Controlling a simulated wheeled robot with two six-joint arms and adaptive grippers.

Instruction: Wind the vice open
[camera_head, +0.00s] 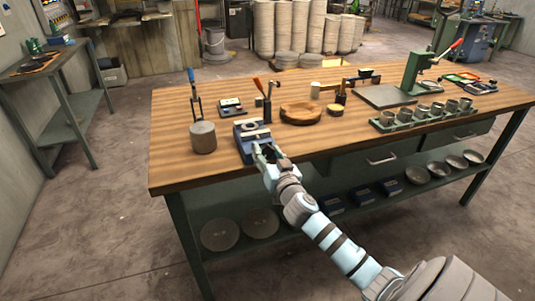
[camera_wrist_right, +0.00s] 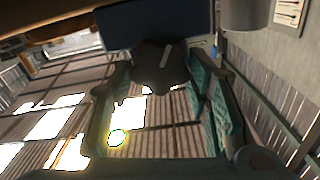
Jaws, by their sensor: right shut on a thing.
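The blue vice (camera_head: 245,128) stands at the front edge of the wooden workbench (camera_head: 225,170), left of the middle. In the right wrist view the blue body of the vice (camera_wrist_right: 150,24) fills the top. A dark, lobed knob (camera_wrist_right: 158,68) shows just below the vice body. My right gripper (camera_head: 264,153) reaches the vice from the front. In the wrist view its teal fingers (camera_wrist_right: 162,78) lie on both sides of the knob and are shut on it. The gripper hides the knob in the head view. My left gripper is not in view.
A grey cylinder (camera_head: 203,137) stands close left of the vice. A green rack of metal cups (camera_head: 425,115) and a green press (camera_head: 414,73) stand farther right. The bench front right of the vice is mostly clear.

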